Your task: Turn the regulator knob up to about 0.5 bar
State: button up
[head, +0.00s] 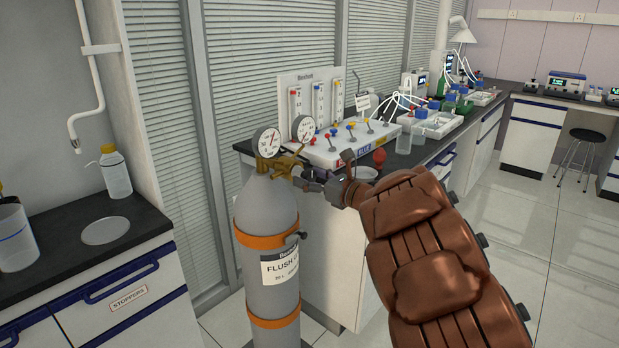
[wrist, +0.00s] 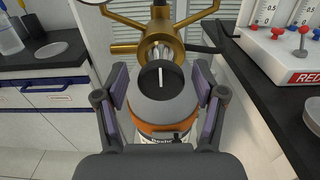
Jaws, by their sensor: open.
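The grey gas cylinder (head: 265,215) with orange bands and a "FLUSH G..." label stands upright between the two benches. A brass regulator (head: 280,166) with two round gauges, a left gauge (head: 268,142) and a right gauge (head: 304,129), sits on top. The needle readings are too small to tell. In the wrist view the regulator knob (wrist: 151,82) is dark and round with a white mark, in front of the brass body (wrist: 150,36). My gripper (wrist: 159,88) is open, its two fingers on either side of the knob with gaps visible. In the head view my gripper (head: 305,180) is beside the regulator.
A white panel (head: 345,150) with coloured valves and flow tubes stands on the dark bench right of the cylinder. A left bench (head: 100,240) holds a bottle (head: 115,175) and a beaker. Open floor (head: 560,240) lies at the right.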

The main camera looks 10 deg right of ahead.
jog(key=c, duration=1.1)
jog(key=shift+c, duration=0.2)
jog(key=shift+f+b, duration=0.2)
jog(key=shift+b, duration=0.45)
